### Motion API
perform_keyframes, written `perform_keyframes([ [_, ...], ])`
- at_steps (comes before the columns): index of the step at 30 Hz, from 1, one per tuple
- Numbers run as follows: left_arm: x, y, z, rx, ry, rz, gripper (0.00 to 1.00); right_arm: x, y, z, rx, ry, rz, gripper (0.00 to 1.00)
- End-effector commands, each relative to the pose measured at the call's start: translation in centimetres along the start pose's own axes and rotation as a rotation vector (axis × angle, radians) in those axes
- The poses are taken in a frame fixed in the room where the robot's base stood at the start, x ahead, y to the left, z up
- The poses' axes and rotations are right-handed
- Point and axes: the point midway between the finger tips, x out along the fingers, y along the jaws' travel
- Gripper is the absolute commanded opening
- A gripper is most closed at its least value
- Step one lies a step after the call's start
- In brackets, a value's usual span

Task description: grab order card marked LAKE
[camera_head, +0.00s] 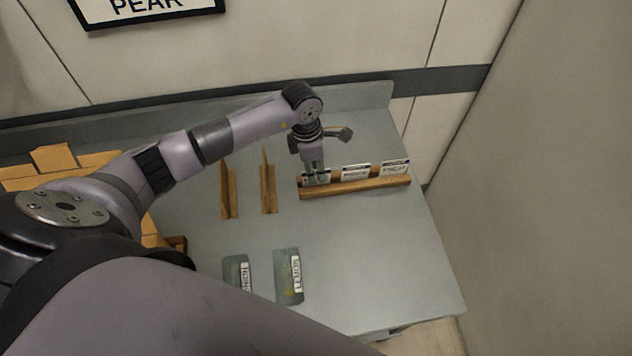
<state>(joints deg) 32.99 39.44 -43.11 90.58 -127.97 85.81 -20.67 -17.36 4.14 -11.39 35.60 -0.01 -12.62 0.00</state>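A wooden card rack (355,188) stands on the grey table, toward its back right. Three white cards stand in it: a left card (322,177), a middle card (356,171) and a right card (395,168). Their print is too small to read surely, so I cannot tell which is marked LAKE. My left gripper (315,178) points down at the rack's left end, at the left card, and covers part of it. I cannot tell whether its fingers are closed on that card. My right gripper is not in view.
Two wooden holders (229,190) (268,187) stand left of the rack. Two dark plates with white labels (237,272) (288,276) lie on the table's front part. Wooden boxes (54,158) are at the left. A PEAR sign (148,8) hangs above. The table's right front is clear.

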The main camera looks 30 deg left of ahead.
Motion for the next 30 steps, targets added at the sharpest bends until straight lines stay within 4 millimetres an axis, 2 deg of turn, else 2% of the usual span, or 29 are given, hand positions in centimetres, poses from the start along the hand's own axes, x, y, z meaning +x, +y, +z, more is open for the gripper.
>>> perform_keyframes([
  [1, 1.40, -0.10, -0.04, -0.001, 0.000, -0.003, 0.28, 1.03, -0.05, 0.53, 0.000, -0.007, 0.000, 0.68],
  [4, 2.13, -0.08, -0.02, 0.000, 0.000, -0.001, 0.28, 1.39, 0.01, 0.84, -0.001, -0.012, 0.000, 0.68],
  [11, 1.96, -0.04, -0.02, 0.000, 0.000, 0.000, 0.26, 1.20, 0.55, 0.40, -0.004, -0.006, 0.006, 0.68],
  [23, 1.94, -0.03, -0.01, 0.000, 0.000, 0.000, 0.00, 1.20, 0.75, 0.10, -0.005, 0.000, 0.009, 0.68],
  [30, 1.94, -0.03, -0.01, 0.000, 0.000, 0.000, 0.00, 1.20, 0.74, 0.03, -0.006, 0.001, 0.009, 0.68],
])
